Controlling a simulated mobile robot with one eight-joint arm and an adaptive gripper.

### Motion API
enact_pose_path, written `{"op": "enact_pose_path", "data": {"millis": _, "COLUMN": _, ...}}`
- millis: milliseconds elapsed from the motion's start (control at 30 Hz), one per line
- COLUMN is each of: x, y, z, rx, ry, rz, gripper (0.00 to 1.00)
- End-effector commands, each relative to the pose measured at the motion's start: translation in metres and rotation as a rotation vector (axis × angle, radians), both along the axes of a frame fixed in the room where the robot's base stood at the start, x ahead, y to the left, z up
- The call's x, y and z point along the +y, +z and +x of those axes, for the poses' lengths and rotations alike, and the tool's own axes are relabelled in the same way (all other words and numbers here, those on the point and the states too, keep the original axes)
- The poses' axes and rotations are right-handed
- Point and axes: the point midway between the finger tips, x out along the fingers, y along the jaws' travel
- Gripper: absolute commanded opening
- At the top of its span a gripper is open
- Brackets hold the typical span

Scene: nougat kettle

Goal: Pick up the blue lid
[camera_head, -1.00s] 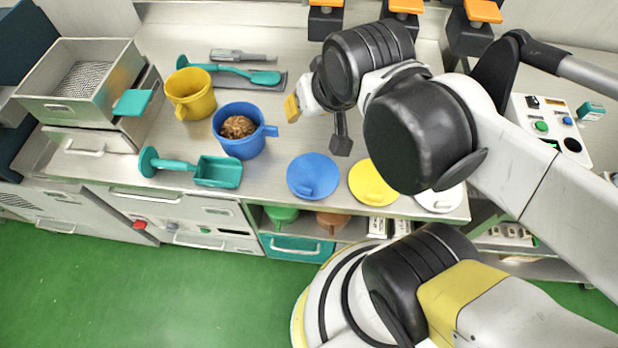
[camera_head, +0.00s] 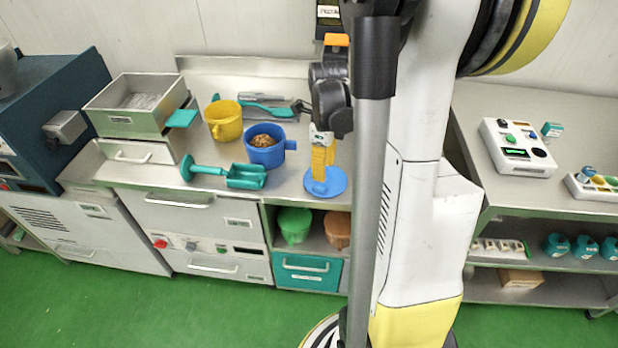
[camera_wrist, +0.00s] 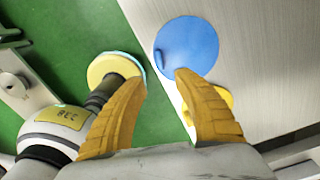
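The blue lid (camera_head: 337,186) is a flat round disc lying on the steel counter near its front edge; it also shows in the wrist view (camera_wrist: 195,45), with a small raised grip near its left rim. My gripper (camera_head: 321,178) points down with its yellow fingers in front of the lid in the head view. In the wrist view my gripper (camera_wrist: 162,80) is open with nothing between its fingers. The right fingertip overlaps the lid's lower edge in the picture; the left one is over the floor side. I cannot tell whether a finger touches the lid.
A yellow lid (camera_wrist: 222,97) lies close beside the blue lid, partly behind the right finger. A blue mug with brown contents (camera_head: 264,156), a yellow mug (camera_head: 226,126) and a teal scoop (camera_head: 244,177) stand left on the counter. My arm hides the counter's right part.

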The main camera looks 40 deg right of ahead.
Motion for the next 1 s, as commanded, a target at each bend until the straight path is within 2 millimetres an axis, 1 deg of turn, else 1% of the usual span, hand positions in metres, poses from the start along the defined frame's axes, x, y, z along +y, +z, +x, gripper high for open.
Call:
{"op": "enact_pose_path", "data": {"millis": 33, "x": 0.0, "y": -0.013, "z": 0.001, "rx": 0.0, "ry": 0.001, "rz": -0.001, "gripper": 0.36}}
{"op": "enact_pose_path", "data": {"millis": 100, "x": 0.0, "y": -0.023, "z": 0.001, "rx": -0.001, "ry": 0.003, "rz": 0.0, "gripper": 0.36}}
{"op": "enact_pose_path", "data": {"millis": 367, "x": 0.001, "y": -0.041, "z": 0.001, "rx": -0.002, "ry": 0.005, "rz": -0.001, "gripper": 0.36}}
{"op": "enact_pose_path", "data": {"millis": 600, "x": 0.002, "y": -0.079, "z": 0.003, "rx": -0.002, "ry": 0.005, "rz": -0.001, "gripper": 0.36}}
{"op": "enact_pose_path", "data": {"millis": 700, "x": 0.002, "y": -0.085, "z": 0.003, "rx": -0.002, "ry": 0.006, "rz": -0.001, "gripper": 0.36}}
{"op": "enact_pose_path", "data": {"millis": 867, "x": 0.002, "y": -0.083, "z": 0.003, "rx": -0.002, "ry": 0.006, "rz": -0.001, "gripper": 0.36}}
{"op": "enact_pose_path", "data": {"millis": 900, "x": 0.002, "y": -0.083, "z": 0.003, "rx": -0.002, "ry": 0.006, "rz": -0.001, "gripper": 0.32}}
{"op": "enact_pose_path", "data": {"millis": 967, "x": 0.002, "y": -0.083, "z": 0.003, "rx": -0.002, "ry": 0.006, "rz": -0.001, "gripper": 0.14}}
{"op": "enact_pose_path", "data": {"millis": 1000, "x": 0.002, "y": -0.083, "z": 0.003, "rx": -0.002, "ry": 0.006, "rz": -0.001, "gripper": 0.01}}
